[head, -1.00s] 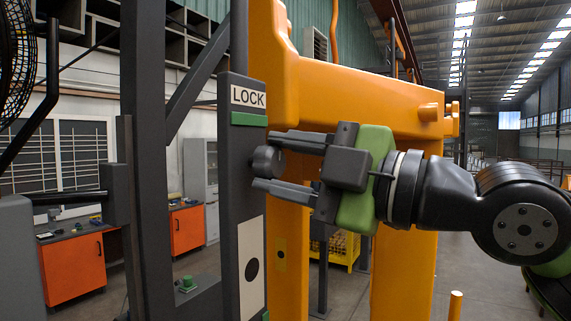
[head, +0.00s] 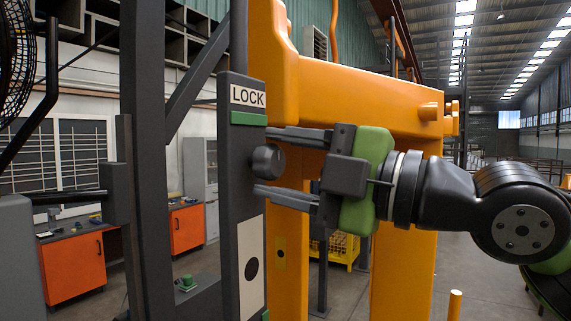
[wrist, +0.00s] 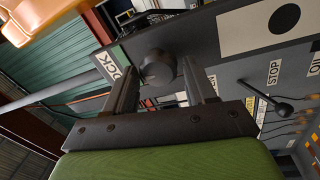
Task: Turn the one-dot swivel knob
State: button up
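A dark round knob (head: 267,161) sticks out from a dark grey post (head: 240,200), below a white "LOCK" label (head: 248,96) with a green strip. A white plate with one black dot (head: 252,268) is on the post below the knob. My gripper (head: 262,162) is open, with one finger above and one below the knob and a gap to each. In the wrist view the knob (wrist: 157,68) sits between the fingertips, and the one-dot plate (wrist: 270,22) is at upper right.
An orange frame (head: 360,95) stands behind my gripper. The wrist view also shows a lever with a dark ball end (wrist: 284,110) by a "STOP" label (wrist: 274,72). A black fan guard (head: 15,60) is at far left, and orange cabinets (head: 70,268) stand behind.

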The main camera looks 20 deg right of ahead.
jog(key=shift+o, duration=1.2)
jog(key=v, duration=1.5)
jog(key=shift+s+d, duration=0.2)
jog(key=shift+s, duration=0.15)
